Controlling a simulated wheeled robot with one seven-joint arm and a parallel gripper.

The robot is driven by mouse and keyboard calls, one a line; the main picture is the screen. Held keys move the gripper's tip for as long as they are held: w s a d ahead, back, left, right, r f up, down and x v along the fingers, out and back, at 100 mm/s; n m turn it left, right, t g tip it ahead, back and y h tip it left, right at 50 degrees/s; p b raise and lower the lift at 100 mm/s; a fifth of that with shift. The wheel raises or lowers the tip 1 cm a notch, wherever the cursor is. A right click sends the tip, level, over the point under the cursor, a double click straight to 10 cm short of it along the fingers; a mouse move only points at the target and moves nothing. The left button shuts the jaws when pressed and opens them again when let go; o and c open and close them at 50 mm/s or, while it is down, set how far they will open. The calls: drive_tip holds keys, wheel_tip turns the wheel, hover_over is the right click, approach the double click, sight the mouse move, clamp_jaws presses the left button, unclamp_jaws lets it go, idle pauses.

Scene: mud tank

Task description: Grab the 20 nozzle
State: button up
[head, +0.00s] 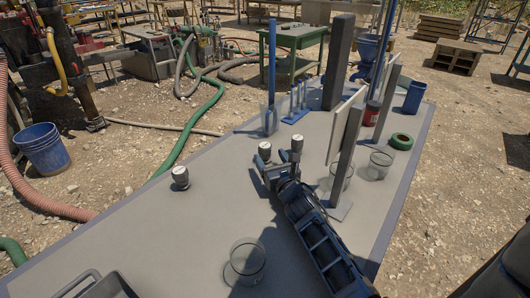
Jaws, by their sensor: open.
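Several small dark grey nozzles with round pale tops are on the grey table. One nozzle (181,177) stands alone at the left. Another nozzle (265,151) is at the tip of my gripper, and a third nozzle (297,144) shows just right of it. Their numbers are too small to read, so I cannot tell which is the 20. My gripper (268,166) is open, low over the middle of the table, its fingers pointing away from me. The gripper and arm hide part of the two nearer nozzles' lower ends. I cannot tell whether the fingers touch either one.
A glass beaker (247,262) stands near the front. An upright grey post (347,160) and more glassware (380,164) are close right of my arm. Green tape (401,141), a blue cup (414,97) and a blue stand (295,114) are farther back.

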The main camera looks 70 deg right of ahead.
sight(267, 153)
drive_tip(key=shift+p+x, duration=0.3)
drive_tip(key=shift+x, duration=1.55)
drive_tip(key=shift+c, duration=0.3)
drive_tip(key=c, duration=1.1)
drive_tip(key=shift+r, duration=0.1)
